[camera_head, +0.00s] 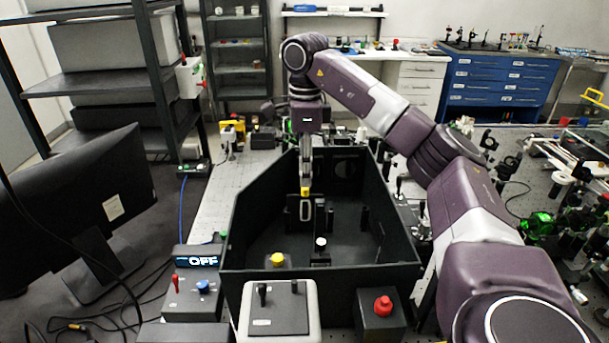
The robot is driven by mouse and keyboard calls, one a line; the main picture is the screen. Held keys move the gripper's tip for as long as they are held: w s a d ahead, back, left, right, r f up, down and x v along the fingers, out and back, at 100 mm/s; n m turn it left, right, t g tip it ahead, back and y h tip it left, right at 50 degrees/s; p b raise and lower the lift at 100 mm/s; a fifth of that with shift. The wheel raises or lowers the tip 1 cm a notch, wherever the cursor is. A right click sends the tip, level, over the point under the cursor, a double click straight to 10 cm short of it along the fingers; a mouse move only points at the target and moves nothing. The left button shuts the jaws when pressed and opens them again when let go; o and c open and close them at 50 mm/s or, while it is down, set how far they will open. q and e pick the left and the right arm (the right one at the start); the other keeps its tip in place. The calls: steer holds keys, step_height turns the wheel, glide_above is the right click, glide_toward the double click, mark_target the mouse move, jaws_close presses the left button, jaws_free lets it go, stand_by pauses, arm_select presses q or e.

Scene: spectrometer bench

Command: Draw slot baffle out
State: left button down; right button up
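The slot baffle looks to be the small dark upright plate with a pale oval slot (306,210) inside the open black box (320,277). My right gripper (306,188) reaches down into the box from above, directly over this plate. A small yellow patch shows at its fingertips, at the plate's top edge. The fingers look narrow and close together, but whether they grip the plate is too small to tell. The plate's lower part is hard to make out against the dark box. My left gripper is not in view.
Inside the box stand a post with a white top (320,243), a yellow knob (277,260) and dark posts. In front are an "OFF" display (197,259), a white switch box (277,312) and a red button (382,305). A monitor (75,205) stands left; optics crowd the right.

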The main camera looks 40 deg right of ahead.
mark_target(305, 210)
steer(key=shift+w+d+f, duration=0.15)
steer(key=shift+f, duration=0.4)
steer(key=shift+f+b, duration=0.2)
steer(key=shift+b, duration=0.3)
steer(key=shift+f+b, duration=0.35)
steer(key=shift+b, duration=0.15)
steer(key=shift+f+b, duration=0.45)
steer(key=shift+f, duration=0.2)
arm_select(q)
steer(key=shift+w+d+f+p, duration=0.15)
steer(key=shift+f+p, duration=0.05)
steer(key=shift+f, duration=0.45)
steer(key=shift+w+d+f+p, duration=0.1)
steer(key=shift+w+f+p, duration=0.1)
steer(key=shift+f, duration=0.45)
arm_select(e)
steer(key=shift+f, duration=3.75)
jaws_close()
